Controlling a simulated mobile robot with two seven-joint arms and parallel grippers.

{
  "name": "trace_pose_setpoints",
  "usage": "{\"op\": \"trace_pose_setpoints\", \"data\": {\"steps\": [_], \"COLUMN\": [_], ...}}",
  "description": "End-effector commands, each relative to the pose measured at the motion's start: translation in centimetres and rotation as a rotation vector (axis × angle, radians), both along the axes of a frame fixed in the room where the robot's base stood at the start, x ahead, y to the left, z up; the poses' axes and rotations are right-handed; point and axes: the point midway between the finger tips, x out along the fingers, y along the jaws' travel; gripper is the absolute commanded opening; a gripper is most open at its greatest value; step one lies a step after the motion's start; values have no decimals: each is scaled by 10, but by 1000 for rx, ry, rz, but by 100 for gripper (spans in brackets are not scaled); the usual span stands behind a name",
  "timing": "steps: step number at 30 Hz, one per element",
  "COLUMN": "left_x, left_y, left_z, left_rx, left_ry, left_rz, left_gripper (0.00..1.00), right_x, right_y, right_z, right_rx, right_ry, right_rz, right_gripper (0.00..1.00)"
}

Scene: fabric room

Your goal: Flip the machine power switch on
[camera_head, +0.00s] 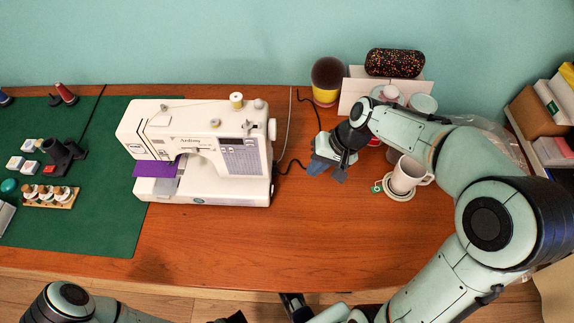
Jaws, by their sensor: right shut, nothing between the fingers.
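The white sewing machine (225,130) stands on the wooden table, partly over the green mat, with purple cloth (155,168) under its needle area. Its right end, with the handwheel (272,130) and a black cord (291,163), faces my right gripper. I cannot make out the power switch; that side is seen too steeply from above. My right gripper (328,172) is shut and empty, to the right of the machine and apart from it, fingers pointing down. My left arm shows at the bottom left; only a dark tip, perhaps its gripper, shows at the bottom edge.
The green mat (105,215) holds spools and small items at left. The table's front middle (250,245) is clear.

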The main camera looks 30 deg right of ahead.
Motion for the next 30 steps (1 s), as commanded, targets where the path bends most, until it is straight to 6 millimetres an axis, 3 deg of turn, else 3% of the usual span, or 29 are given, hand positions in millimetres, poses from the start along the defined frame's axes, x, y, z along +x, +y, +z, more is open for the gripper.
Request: {"op": "trace_pose_setpoints", "data": {"steps": [17,30], "left_x": [0,3], "left_y": [0,0], "left_z": [-1,-11], "left_rx": [0,3], "left_ry": [0,-15], "left_rz": [1,4], "left_gripper": [43,43], "right_x": [1,19], "right_y": [3,35], "right_z": [-7,-85], "right_rx": [2,3], "right_ry": [3,5], "right_rz": [2,3], "right_gripper": [0,0]}}
